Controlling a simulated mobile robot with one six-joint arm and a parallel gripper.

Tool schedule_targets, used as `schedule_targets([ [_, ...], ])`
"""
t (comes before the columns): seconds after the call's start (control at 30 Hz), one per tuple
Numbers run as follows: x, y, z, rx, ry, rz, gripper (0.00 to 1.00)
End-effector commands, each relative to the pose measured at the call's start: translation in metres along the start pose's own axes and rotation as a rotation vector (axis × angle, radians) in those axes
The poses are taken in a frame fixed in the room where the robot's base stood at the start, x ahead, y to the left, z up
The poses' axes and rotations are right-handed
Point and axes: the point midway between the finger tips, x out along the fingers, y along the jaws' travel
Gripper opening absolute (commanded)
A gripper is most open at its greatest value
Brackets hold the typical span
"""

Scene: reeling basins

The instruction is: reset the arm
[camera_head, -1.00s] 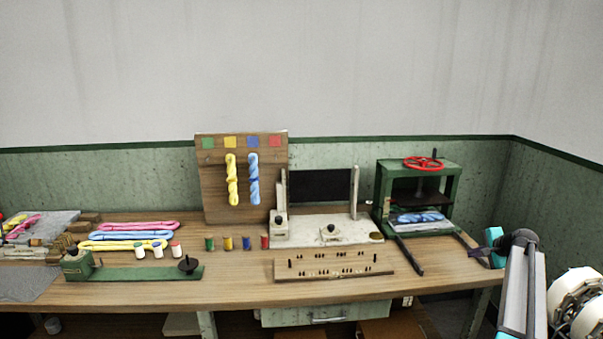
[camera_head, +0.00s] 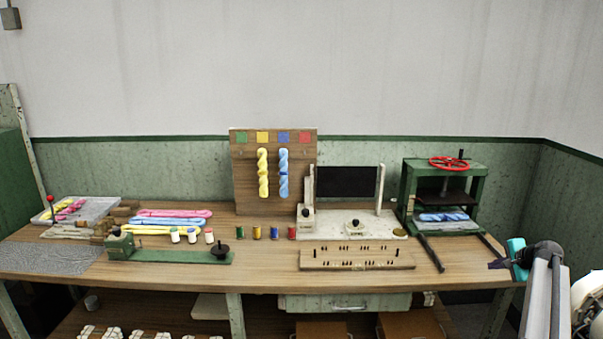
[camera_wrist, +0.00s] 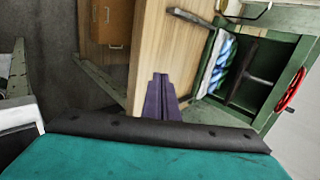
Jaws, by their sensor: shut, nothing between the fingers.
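My gripper (camera_wrist: 161,97) shows in the wrist view as two purple fingers, shut together with nothing between them. In the head view the gripper (camera_head: 497,264) is at the far right, at the right end of the wooden bench (camera_head: 270,276). My teal wrist part and grey arm link show beside it at the lower right. In the wrist view the fingertips appear in front of the bench top (camera_wrist: 170,60); whether they touch it I cannot tell.
A green press (camera_head: 409,188) with a red handwheel (camera_head: 449,163) and a blue skein stands near the gripper. A pegged board (camera_head: 357,258), thread spools, a skein board (camera_head: 245,190) and a green winder (camera_head: 175,256) stand further left. Clear wall space lies above.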

Motion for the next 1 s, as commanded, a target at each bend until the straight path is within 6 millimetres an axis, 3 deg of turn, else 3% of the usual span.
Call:
schedule_targets([
  [0.17, 0.009, 0.021, 0.007, -0.014, -0.009, 0.028, 0.0],
  [0.47, 0.042, 0.061, 0.057, -0.08, -0.058, 0.096, 0.0],
  [0.8, 0.098, 0.156, 0.176, -0.247, -0.184, 0.249, 0.0],
  [1.0, 0.118, 0.221, 0.25, -0.364, -0.271, 0.345, 0.0],
])
